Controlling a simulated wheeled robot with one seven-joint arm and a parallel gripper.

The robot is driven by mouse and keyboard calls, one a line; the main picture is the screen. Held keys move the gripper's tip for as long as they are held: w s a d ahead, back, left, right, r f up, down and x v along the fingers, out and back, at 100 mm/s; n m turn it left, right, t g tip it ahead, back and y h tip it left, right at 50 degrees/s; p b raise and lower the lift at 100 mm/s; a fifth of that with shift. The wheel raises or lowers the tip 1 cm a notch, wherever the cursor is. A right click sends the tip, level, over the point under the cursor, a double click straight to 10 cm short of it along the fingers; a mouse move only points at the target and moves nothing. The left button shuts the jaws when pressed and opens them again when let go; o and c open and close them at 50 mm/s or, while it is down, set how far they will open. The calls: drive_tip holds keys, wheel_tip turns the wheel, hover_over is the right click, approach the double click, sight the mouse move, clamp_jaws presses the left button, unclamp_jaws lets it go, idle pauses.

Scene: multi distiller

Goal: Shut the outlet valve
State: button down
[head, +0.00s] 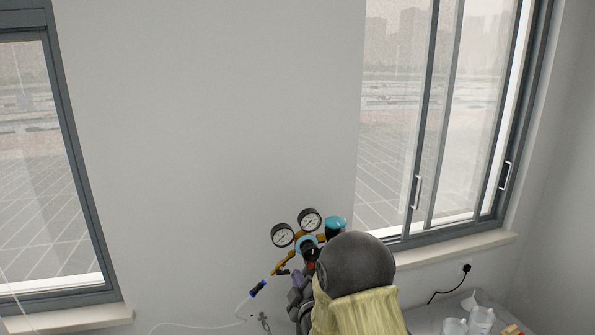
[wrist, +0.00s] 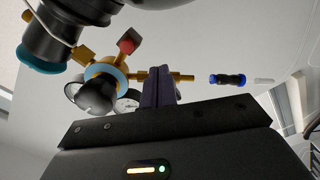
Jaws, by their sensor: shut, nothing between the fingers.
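A brass gas regulator (head: 293,239) with two round gauges stands by the wall, low in the middle of the head view. In the wrist view its brass body (wrist: 88,55) carries a light-blue ring, a black knob (wrist: 96,96) and a red knob (wrist: 129,41). A brass outlet stem (wrist: 184,77) runs to the right from the body. My gripper (wrist: 158,74) is shut and empty, its dark purple fingers upright across the stem. They hide part of it, so the outlet valve's handle and any contact cannot be made out. My arm partly covers the regulator's right side in the head view.
A blue and black hose connector (head: 257,288) with a thin white tube hangs left of the regulator. A teal-topped part (head: 335,223) is close on its right. Glassware (head: 481,319) stands on a bench at the lower right. The wall above is clear.

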drive_tip(key=shift+w, duration=0.15)
drive_tip(key=shift+s+a+r+b, duration=0.1)
drive_tip(key=shift+s+a+b, duration=0.1)
drive_tip(key=shift+a+b, duration=0.25)
idle(1.0)
drive_tip(key=shift+a+f+b, duration=0.45)
drive_tip(key=shift+f+b, duration=0.05)
drive_tip(key=shift+b, duration=2)
drive_tip(key=shift+d+f+b, duration=0.2)
drive_tip(key=shift+b, duration=0.35)
drive_tip(key=shift+d, duration=0.25)
drive_tip(key=b+v, duration=0.2)
drive_tip(key=v, duration=0.4)
drive_tip(key=shift+b, duration=0.4)
